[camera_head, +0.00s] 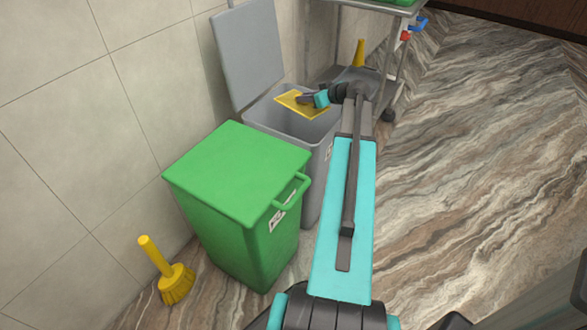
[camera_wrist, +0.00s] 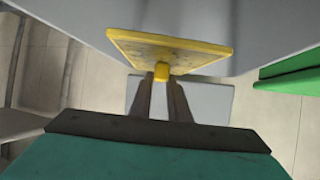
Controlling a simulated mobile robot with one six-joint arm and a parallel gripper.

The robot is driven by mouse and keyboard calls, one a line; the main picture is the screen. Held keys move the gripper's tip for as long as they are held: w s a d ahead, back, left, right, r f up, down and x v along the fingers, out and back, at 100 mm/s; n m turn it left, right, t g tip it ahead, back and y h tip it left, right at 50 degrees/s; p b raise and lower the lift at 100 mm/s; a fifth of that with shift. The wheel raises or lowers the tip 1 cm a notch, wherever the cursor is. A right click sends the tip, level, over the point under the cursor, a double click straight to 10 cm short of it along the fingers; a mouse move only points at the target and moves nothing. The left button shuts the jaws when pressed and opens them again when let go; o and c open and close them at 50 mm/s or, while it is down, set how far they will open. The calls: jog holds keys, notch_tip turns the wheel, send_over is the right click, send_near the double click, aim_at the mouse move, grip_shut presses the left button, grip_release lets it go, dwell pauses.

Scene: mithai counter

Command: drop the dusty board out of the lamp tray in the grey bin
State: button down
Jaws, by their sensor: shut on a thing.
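The dusty board is a flat yellow plate (camera_head: 299,104) with dark specks, held over the open mouth of the grey bin (camera_head: 259,117). In the wrist view the board (camera_wrist: 150,45) spans the upper middle, tilted, with a small yellow knob between my fingers. My gripper (camera_head: 308,99) is shut on that knob; the fingers also show in the wrist view (camera_wrist: 162,85). The grey bin's lid (camera_head: 248,52) stands raised against the wall. The bin's inside is partly hidden by the board and my arm. I cannot identify the lamp tray in these frames.
A green bin (camera_head: 240,170) with a shut lid stands right in front of the grey one. A yellow brush (camera_head: 174,280) stands on the floor at lower left. A metal trolley (camera_head: 398,60) is behind my arm. The floor at right is clear.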

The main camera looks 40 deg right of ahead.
jog(key=shift+f, duration=0.6)
jog(key=c, duration=1.6)
grip_release()
jog(key=shift+s+r, duration=0.1)
jog(key=p+v, duration=0.2)
jog(key=v, duration=1.1)
jog(key=shift+s+r, duration=0.1)
jog(key=shift+s, duration=0.15)
jog(key=shift+s, duration=0.1)
